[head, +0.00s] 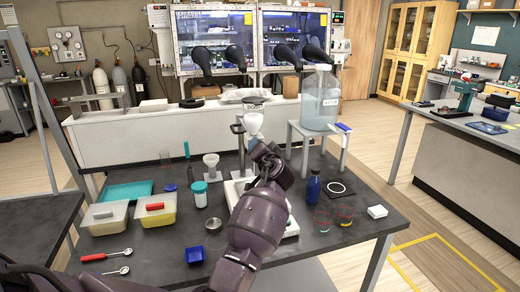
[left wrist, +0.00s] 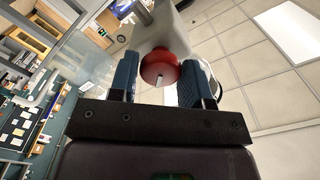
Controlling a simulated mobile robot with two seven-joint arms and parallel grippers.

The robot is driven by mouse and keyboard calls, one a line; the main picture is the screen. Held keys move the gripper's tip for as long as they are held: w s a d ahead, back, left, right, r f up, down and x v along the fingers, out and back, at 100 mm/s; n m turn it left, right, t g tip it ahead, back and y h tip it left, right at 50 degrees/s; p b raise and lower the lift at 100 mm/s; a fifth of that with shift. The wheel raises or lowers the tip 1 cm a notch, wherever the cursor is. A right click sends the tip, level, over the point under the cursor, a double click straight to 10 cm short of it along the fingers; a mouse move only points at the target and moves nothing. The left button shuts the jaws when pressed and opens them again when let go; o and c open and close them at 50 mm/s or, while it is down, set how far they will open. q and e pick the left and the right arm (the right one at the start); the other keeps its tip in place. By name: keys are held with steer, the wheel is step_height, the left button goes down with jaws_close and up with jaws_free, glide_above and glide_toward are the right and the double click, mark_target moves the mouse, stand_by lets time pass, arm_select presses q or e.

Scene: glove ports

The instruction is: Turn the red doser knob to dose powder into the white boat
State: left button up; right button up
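The red doser knob (left wrist: 160,66) shows in the left wrist view, with a pale mark on its face. My left gripper (left wrist: 159,70) has its two blue-padded fingers on either side of the knob, with no clear gap at either side. In the head view my left gripper (head: 267,160) is at the doser (head: 253,121), and the knob is hidden there. The doser is a pale, labelled vessel on a stand. A white balance (head: 291,226) stands below, largely covered by my arm. I cannot make out the white boat. My right gripper is not in view.
A large clear bottle (head: 319,103) stands on a white stand at the right.

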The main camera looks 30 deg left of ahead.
arm_select(q)
steer(key=o, duration=0.3)
steer(key=shift+b+v, duration=0.85)
steer(key=shift+v, duration=4.55)
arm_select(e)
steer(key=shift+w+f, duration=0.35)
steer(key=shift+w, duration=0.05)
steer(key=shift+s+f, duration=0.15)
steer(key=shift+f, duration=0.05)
